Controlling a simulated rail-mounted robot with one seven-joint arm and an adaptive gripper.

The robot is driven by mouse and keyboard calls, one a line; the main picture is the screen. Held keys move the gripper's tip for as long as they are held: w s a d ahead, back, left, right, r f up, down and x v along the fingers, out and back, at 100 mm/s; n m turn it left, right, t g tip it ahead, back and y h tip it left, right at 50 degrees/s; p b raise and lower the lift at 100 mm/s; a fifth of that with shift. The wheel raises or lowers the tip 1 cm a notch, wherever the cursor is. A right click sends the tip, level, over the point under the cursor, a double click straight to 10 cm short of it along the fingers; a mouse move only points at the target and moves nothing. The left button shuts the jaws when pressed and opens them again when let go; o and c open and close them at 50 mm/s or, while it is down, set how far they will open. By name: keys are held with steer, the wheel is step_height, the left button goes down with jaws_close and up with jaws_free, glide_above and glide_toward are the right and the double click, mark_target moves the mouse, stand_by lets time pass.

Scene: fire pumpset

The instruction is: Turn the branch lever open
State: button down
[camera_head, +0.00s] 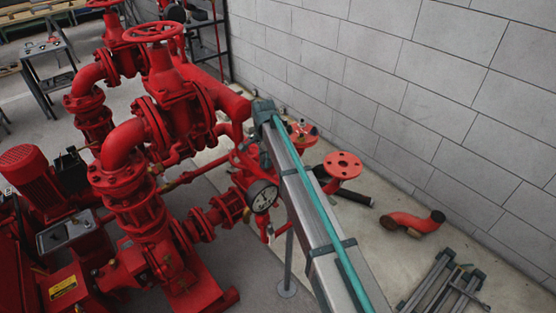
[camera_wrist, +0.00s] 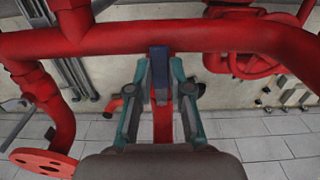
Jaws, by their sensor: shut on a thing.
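In the wrist view, my gripper (camera_wrist: 160,72) has one finger on each side of the branch lever, shut on it. The lever shows as a narrow upright bar, with a dark blue part (camera_wrist: 159,62) between the fingertips and a red part (camera_wrist: 162,122) behind and below it. A thick horizontal red pipe (camera_wrist: 110,38) runs right by the fingertips. In the head view, my arm covers the area right of the pressure gauge (camera_head: 262,195), and neither the lever nor my gripper can be made out there.
Red pumps with handwheels (camera_head: 152,32) fill the left of the head view. A grey block wall (camera_head: 400,75) stands behind. A flanged red pipe (camera_head: 343,165), a loose red elbow (camera_head: 413,222) and grey metal frames (camera_head: 445,285) are on the right.

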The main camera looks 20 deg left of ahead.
steer(key=shift+w, duration=0.1)
stand_by(0.4)
steer(key=c, duration=1.1)
jaws_free()
steer(key=shift+o, duration=0.2)
steer(key=shift+r, duration=0.1)
step_height(320, 180, up, 12)
